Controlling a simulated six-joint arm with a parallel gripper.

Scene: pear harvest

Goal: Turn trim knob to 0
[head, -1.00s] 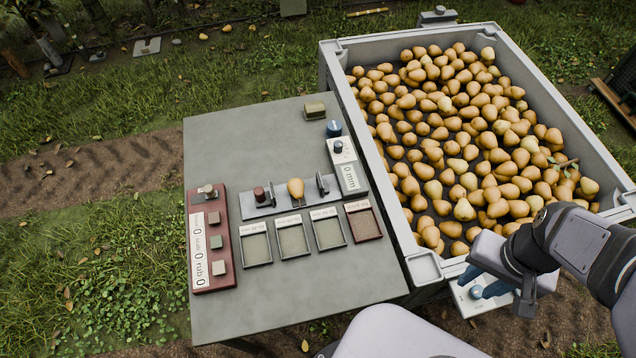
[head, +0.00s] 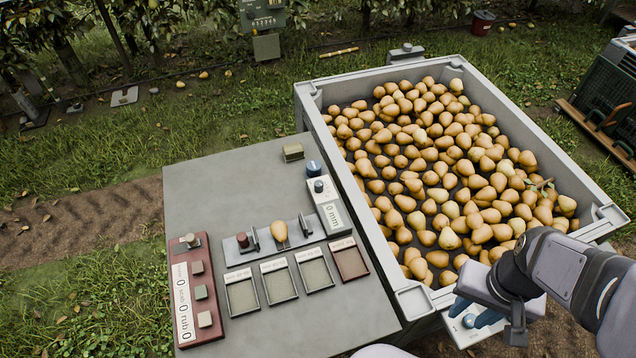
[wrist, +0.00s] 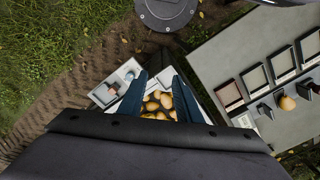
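A white control panel (head: 462,335) with a blue-grey knob (head: 468,321) is at the bin's near side. It also shows in the wrist view (wrist: 104,94), left of my fingers, with a knob on it. My gripper (head: 478,312) is just beside and above that panel. In the wrist view the two blue fingers of my gripper (wrist: 158,98) are apart with nothing held between them. A second white unit (head: 328,207) on the table has a dark blue knob (head: 318,186) and a display reading 0 mm. I cannot read which knob is labelled trim.
A grey bin (head: 316,115) full of pears stands right of the table (head: 205,205). On the table are a red panel (head: 183,270) with displays and buttons, a holder (head: 262,252) with one pear, and several trays (head: 242,310). Grass is around.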

